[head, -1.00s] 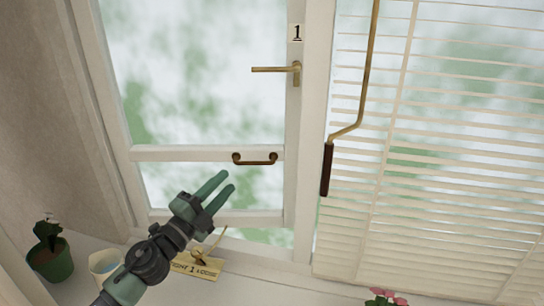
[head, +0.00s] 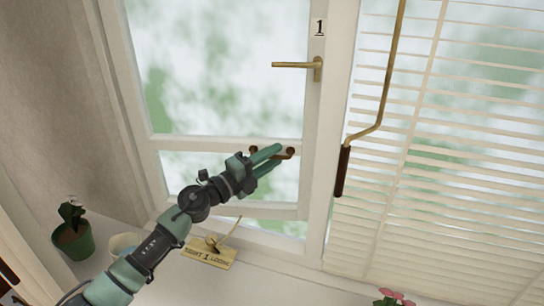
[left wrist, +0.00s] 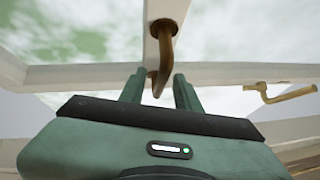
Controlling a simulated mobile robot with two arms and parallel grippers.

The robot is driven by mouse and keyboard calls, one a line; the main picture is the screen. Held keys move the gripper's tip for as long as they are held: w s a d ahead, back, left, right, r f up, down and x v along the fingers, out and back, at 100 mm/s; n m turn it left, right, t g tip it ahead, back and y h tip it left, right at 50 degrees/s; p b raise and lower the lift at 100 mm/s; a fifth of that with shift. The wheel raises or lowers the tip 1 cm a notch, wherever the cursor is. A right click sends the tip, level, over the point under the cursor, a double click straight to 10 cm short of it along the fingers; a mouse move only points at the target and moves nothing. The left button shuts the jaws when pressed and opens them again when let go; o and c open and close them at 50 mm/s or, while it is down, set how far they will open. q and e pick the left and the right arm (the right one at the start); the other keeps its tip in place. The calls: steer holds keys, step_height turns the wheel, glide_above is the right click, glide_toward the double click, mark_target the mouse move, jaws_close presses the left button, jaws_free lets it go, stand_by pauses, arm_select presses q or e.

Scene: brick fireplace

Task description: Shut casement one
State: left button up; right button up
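Casement one (head: 228,144) is a white glazed frame beside a post marked 1. Green shows below its bottom rail, so it appears ajar. Its brass lever handle (head: 296,65) lies horizontal; the lever also shows in the left wrist view (left wrist: 285,93). A brown pull handle (head: 289,153) sits on the middle rail, partly hidden by my left gripper (head: 279,156). In the left wrist view the pull handle (left wrist: 165,60) reaches between the two parted fingers of the gripper (left wrist: 159,82). The fingers are open and not closed on it. My right gripper is out of view.
A brass plate (head: 221,256) with lettering and a small lever (head: 228,232) lies on the white sill (head: 290,280). A potted plant (head: 73,240) and a pale pot (head: 120,243) stand left. A blind (head: 450,150) and a cranked rod (head: 381,100) hang right. Pink flowers (head: 393,297) show below.

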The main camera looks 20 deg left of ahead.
arm_select(q)
jaws_close()
steer(key=shift+f, duration=0.1)
stand_by(1.2)
